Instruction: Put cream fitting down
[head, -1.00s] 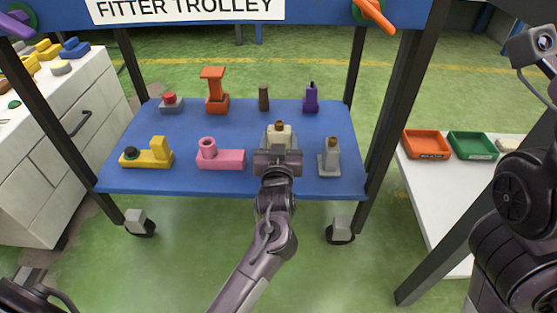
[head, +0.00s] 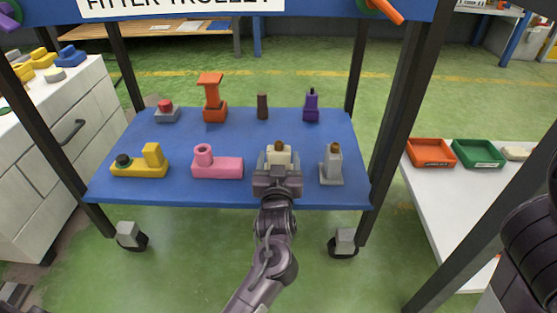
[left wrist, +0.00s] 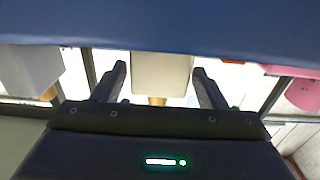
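The cream fitting (head: 279,155), a pale block with a brown top, stands in the front row on the blue trolley shelf (head: 240,187). My left gripper (head: 278,172) is in front of it and hides its lower part. In the left wrist view, which looks upside down, the cream fitting (left wrist: 162,75) meets the blue shelf (left wrist: 160,28). It sits between the two fingers of my left gripper (left wrist: 160,84), with a narrow gap on each side, so the fingers are open around it. My right gripper is out of view.
A grey fitting (head: 332,165) stands close on the right, a pink one (head: 218,165) on the left, and a yellow one (head: 140,163) farther left. Several parts form a back row. Trolley posts flank the shelf. Orange (head: 432,153) and green (head: 477,153) trays sit on a white table.

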